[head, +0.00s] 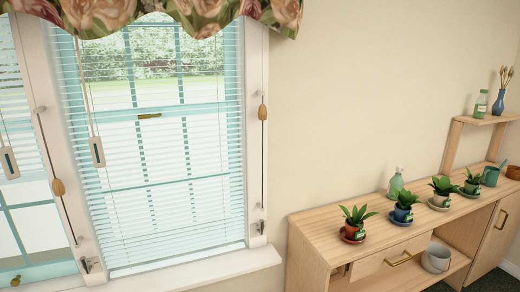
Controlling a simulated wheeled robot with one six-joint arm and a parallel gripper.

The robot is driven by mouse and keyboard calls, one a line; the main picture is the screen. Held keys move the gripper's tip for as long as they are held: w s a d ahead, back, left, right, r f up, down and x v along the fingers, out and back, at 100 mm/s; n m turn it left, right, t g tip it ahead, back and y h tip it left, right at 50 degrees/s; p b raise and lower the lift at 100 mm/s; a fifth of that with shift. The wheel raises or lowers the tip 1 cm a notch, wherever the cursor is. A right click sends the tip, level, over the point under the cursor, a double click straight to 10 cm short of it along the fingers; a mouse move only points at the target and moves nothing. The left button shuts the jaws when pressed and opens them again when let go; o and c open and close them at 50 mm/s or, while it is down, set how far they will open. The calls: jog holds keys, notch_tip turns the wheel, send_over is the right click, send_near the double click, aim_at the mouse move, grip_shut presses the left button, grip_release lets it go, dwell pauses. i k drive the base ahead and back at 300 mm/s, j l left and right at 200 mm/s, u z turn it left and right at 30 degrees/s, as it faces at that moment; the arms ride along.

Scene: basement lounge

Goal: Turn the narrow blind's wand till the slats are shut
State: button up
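A blind with thin pale slats (215,150) covers the middle window. Its slats are open, and the lawn and trees show between them. A thin white wand hangs at its left side and ends in a pale handle with a dark slot (97,152). A second blind (18,125) hangs at the left edge, cut off by the picture, with a similar wand handle (10,162). Its upper slats also let the outside show. I cannot tell from this view which blind is the narrow one. My gripper is not in view.
Cords with wooden knobs (263,112) (58,187) run down the white window posts. A floral valance (185,12) hangs above. A white sill (200,268) juts out below. At right, a wooden cabinet (318,232) carries several potted plants and a green bottle (396,186).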

aim_at(95, 144)
jog(key=u, duration=1.3)
